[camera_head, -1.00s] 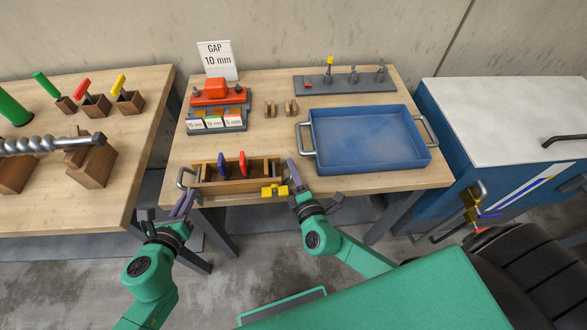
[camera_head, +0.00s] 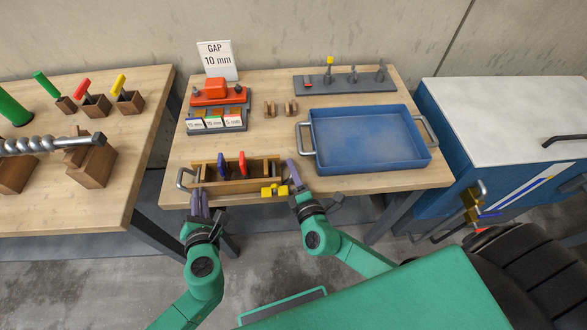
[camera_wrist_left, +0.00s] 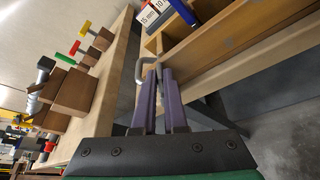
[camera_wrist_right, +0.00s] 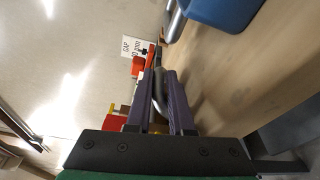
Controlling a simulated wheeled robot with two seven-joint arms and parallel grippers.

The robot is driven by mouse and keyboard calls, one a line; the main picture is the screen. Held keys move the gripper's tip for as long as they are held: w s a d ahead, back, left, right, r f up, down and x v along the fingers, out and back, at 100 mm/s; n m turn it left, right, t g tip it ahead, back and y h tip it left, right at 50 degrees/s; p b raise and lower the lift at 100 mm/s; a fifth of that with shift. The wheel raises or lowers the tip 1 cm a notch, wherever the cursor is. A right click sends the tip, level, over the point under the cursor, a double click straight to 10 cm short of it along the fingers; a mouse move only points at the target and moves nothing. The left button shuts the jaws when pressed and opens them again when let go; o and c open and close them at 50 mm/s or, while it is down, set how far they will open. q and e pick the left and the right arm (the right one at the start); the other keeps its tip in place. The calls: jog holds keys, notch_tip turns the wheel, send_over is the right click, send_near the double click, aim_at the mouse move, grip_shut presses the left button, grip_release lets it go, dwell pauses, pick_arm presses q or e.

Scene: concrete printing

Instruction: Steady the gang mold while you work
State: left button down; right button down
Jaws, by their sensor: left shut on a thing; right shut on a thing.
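The gang mold (camera_head: 235,186) is a wooden box with grey end handles at the front of the middle table. A blue-handled and a red-handled divider stand upright in it. A yellow clamp (camera_head: 274,190) sits at its front right. My left gripper (camera_head: 199,198) is at the mold's front left corner, shut on the left handle (camera_wrist_left: 143,72); the grey bar runs between its fingertips. My right gripper (camera_head: 293,176) is shut on the right handle (camera_wrist_right: 158,92), which shows between its fingers in the right wrist view. The mold's inside is partly hidden.
A blue tray (camera_head: 308,150) lies right of the mold. A red-topped stand with labelled blocks (camera_head: 215,122), small wooden pieces (camera_head: 281,109) and a grey tool rack (camera_head: 345,82) are behind. A second table (camera_head: 130,165) stands left across a gap.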

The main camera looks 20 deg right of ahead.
pick_arm(q)
jog(key=shift+s+f, duration=0.2)
jog(key=shift+f, duration=0.05)
jog(key=m, duration=0.2)
jog(key=d+f+m+t+y, duration=0.1)
jog(key=shift+s+f+m+y, duration=0.1)
jog(key=shift+m+y, duration=0.2)
jog(key=shift+m, duration=0.1)
jog(key=c, duration=1)
grip_release()
jog(key=shift+a, duration=0.1)
jog(key=s, duration=0.2)
jog(key=s+a, duration=0.1)
jog(key=s, duration=0.1)
jog(key=shift+s+r, duration=0.1)
jog(key=shift+r, duration=0.1)
jog(key=shift+f, duration=0.1)
